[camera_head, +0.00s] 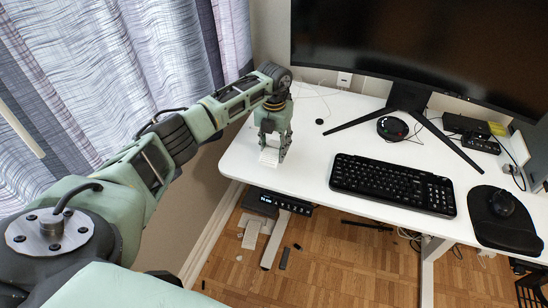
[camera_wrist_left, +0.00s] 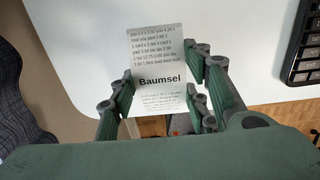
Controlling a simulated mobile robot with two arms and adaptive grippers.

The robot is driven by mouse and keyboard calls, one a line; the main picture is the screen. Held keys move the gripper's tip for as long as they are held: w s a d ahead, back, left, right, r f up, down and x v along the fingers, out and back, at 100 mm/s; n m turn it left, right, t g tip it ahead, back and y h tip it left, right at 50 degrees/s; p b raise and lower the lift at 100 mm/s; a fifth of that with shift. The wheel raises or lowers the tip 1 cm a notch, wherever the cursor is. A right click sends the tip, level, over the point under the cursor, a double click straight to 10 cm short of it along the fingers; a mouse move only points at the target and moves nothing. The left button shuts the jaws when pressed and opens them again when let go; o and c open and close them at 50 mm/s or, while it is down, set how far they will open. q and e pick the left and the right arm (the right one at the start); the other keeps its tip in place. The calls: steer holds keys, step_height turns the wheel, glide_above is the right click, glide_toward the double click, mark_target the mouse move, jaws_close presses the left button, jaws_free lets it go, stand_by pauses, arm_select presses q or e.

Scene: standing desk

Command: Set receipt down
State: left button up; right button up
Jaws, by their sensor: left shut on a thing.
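The receipt (camera_wrist_left: 163,65) is a white paper slip with printed lines and the bold word "Baumsel". In the left wrist view it sits between the fingers of my left gripper (camera_wrist_left: 162,112), which is shut on it. In the head view my left gripper (camera_head: 272,152) points down at the left part of the white desk (camera_head: 315,185), and the receipt (camera_head: 268,157) shows as a small white patch at its fingertips. I cannot tell whether the receipt touches the desktop. My right gripper is not in view.
A black keyboard (camera_head: 393,184) lies right of my left gripper, with a mouse (camera_head: 503,202) on a black pad farther right. A monitor (camera_head: 415,45) stands at the back. Desktop around the gripper is mostly clear. Papers (camera_head: 251,232) lie on the floor below the desk.

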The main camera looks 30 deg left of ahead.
mark_target(274, 148)
arm_select(q)
steer(key=shift+f+b, duration=0.95)
steer(key=shift+f, duration=0.75)
steer(key=shift+s+f, duration=0.1)
steer(key=o, duration=0.6)
steer(key=shift+o, duration=0.2)
steer(key=shift+r, duration=0.3)
step_height(274, 148, up, 12)
steer(key=shift+f+b, duration=0.15)
steer(key=shift+b, duration=0.45)
